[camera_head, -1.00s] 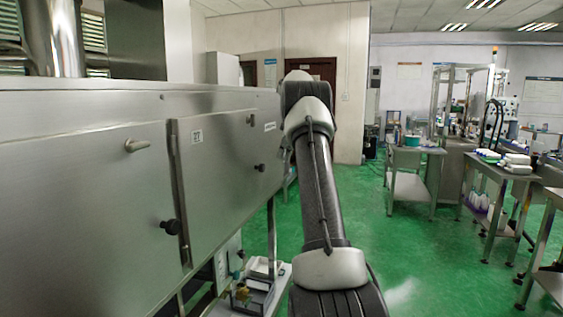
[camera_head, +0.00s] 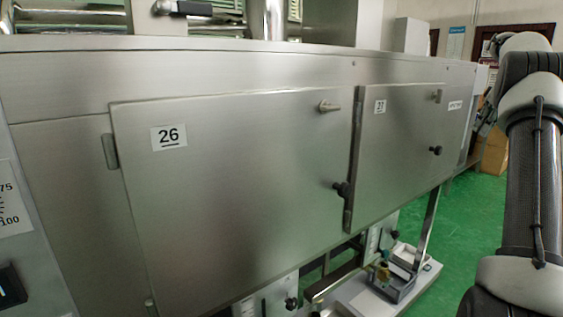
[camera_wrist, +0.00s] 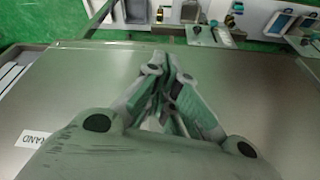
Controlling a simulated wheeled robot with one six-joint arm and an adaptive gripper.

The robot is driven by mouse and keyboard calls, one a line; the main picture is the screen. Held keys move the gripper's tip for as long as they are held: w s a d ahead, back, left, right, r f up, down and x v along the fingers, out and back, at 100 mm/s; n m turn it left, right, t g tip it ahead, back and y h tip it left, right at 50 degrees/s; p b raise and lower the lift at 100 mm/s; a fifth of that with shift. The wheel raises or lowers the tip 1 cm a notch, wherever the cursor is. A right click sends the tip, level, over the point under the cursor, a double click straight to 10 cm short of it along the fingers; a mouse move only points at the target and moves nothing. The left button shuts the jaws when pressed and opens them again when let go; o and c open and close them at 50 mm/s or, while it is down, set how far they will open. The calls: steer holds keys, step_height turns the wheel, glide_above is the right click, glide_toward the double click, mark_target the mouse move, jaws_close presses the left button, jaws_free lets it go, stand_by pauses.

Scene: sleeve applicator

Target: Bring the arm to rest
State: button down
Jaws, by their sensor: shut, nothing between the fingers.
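My gripper (camera_wrist: 170,68) shows in the wrist view with its fingers together and nothing between them. It is over or in front of a grey metal panel (camera_wrist: 75,85) that bears a label reading upside down. In the head view my arm (camera_head: 530,180) stands at the right edge, reaching up and away. A small part beyond its far joint may be the gripper, but it is too small to tell.
A long steel machine (camera_head: 60,75) fills the head view, with a closed door marked 26 (camera_head: 230,200) and a closed door marked 27 (camera_head: 400,150). Their knobs and handles stick out. A white low bench with fittings (camera_head: 420,282) is below. Green floor (camera_head: 475,225) is open between machine and arm.

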step_height(320, 180, down, 6)
steer(key=s+m+g, duration=0.1)
steer(key=s+m, duration=0.1)
steer(key=m, duration=0.1)
steer(key=s+a+t+h, duration=0.1)
steer(key=s+a, duration=3.4)
steer(key=a, duration=0.1)
steer(key=shift+s+f+m+t+h, duration=0.2)
steer(key=shift+f+m+t+h, duration=0.1)
steer(key=shift+f+t+h, duration=0.1)
steer(key=c, duration=2.2)
jaws_free()
